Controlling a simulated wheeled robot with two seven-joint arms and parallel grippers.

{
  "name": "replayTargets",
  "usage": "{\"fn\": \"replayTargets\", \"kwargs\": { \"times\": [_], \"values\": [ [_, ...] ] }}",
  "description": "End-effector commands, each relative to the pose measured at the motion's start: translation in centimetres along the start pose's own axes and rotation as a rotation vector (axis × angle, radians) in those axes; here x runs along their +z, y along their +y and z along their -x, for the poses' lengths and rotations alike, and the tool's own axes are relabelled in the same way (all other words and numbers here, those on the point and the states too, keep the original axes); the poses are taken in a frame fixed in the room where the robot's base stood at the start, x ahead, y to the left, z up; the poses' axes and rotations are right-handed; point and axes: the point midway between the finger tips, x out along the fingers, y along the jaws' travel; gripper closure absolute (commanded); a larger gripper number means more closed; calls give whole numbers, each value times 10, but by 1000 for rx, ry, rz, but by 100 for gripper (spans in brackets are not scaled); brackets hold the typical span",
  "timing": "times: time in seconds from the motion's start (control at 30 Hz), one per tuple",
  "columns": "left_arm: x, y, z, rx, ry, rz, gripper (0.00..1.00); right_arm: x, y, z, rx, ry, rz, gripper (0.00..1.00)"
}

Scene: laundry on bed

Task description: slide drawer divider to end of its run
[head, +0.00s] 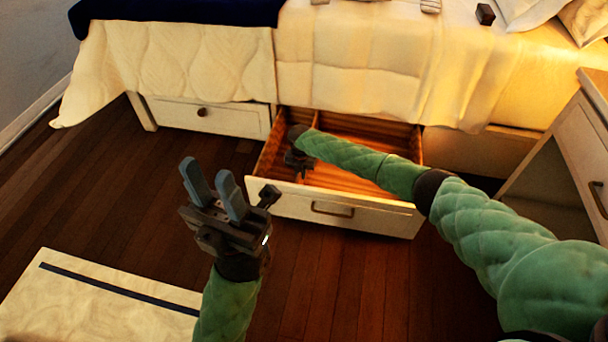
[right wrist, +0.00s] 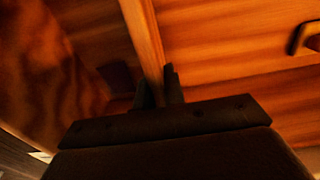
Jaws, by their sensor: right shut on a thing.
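The open drawer (head: 330,208) sticks out from under the bed, with a white front and an orange-brown wooden inside. The drawer divider (right wrist: 143,38) is a thin wooden strip in the right wrist view, running down between my fingers. In the head view a short bit of it (head: 316,119) shows near the drawer's left side; my arm hides the rest. My right gripper (right wrist: 160,88) is shut on the divider; in the head view it (head: 300,168) reaches down inside the drawer's left part. My left gripper (head: 210,178) is open and empty above the floor, left of the drawer.
A second, shut drawer (head: 205,118) sits at the left under the bed. A nightstand (head: 580,140) stands at the right. A dark object (right wrist: 302,38) shows at the right wrist view's edge. A pale panel with a dark stripe (head: 100,300) lies at lower left. Floor before the drawer is clear.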

Motion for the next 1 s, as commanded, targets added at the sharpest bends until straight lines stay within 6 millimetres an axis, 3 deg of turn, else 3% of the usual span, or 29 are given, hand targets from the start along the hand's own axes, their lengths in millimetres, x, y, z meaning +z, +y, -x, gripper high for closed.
{"fn": "replayTargets", "kwargs": {
  "times": [0.17,0.2,0.3,0.63,1.0],
  "values": [
    [0,0,-1,-4,5,-1,68,0,0,0,0,-1,1,100],
    [0,0,-2,-4,7,-1,68,0,0,0,0,-1,1,81],
    [0,0,-3,-5,11,-1,68,0,0,0,0,-1,1,67],
    [0,-1,-6,-6,16,-1,68,0,0,5,0,0,1,67],
    [-3,-4,-25,-27,38,9,68,0,0,58,1,-1,2,67]
  ]
}}
